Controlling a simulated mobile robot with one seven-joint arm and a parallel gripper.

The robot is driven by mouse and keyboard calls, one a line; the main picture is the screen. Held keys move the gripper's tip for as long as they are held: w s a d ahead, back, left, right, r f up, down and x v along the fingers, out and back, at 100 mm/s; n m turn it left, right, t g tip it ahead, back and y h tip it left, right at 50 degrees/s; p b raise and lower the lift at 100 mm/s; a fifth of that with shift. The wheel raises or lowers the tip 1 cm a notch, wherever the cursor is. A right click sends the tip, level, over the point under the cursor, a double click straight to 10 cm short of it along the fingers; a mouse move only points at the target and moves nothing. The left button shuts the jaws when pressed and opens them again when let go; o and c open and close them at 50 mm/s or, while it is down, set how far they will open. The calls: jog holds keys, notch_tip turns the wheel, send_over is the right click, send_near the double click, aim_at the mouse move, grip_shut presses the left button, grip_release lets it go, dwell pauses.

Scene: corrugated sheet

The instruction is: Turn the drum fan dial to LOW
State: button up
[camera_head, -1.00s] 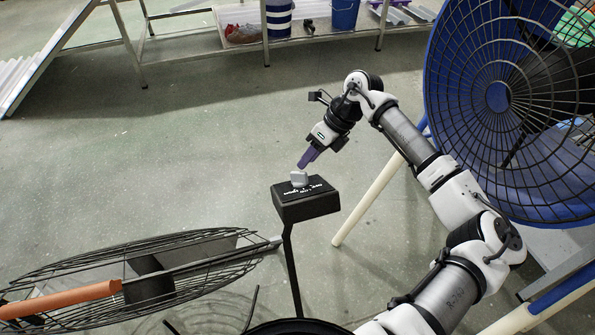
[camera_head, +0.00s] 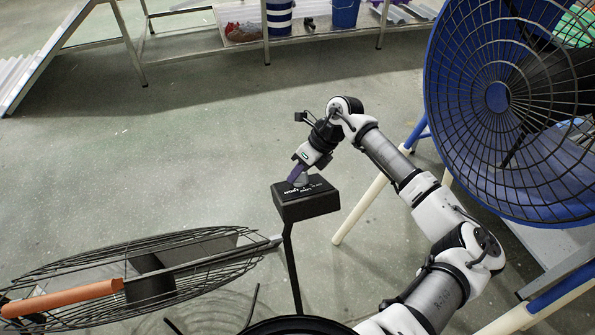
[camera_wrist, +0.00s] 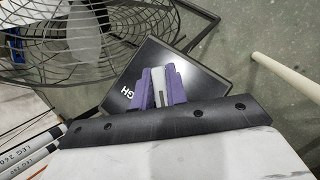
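The control box (camera_head: 305,203) is black and stands on a thin black post, with white lettering on its tilted top. Its grey dial (camera_wrist: 158,82) stands up from that top. In the wrist view the dial is between the purple fingers of my gripper (camera_wrist: 159,88), which look closed against both its sides. The letters "GH" show left of the fingers; the rest of the label is hidden. In the head view my gripper (camera_head: 297,175) reaches down onto the top of the box and mostly hides the dial. I cannot read where the dial points.
A large blue drum fan (camera_head: 497,97) with a black grille stands at the right, behind my arm. A black wire fan cage (camera_head: 200,258) lies low at the left. A cream leg (camera_head: 365,210) is right of the box. Open floor lies behind the box.

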grip_shut()
jog(key=shift+f+m+t+h+b, duration=0.15)
jog(key=shift+m+t+h+b, duration=0.5)
jog(key=shift+m+b, duration=0.35)
jog(key=m+t+h+b, duration=0.1)
jog(key=m+b, duration=0.1)
jog(key=b, duration=0.1)
jog(key=shift+w+m+t+h, duration=0.1)
jog(key=shift+m+t+h, duration=0.15)
jog(key=shift+m+h, duration=0.1)
jog(key=m+h+b, duration=0.1)
jog(key=m+b, duration=0.1)
jog(key=b, duration=0.1)
jog(key=shift+t, duration=0.4)
jog(key=shift+d+m+h+b, duration=0.1)
jog(key=shift+m+h+b, duration=0.15)
jog(key=shift+h+b, duration=0.15)
jog(key=shift+r, duration=0.2)
jog(key=o, duration=0.7)
grip_release()
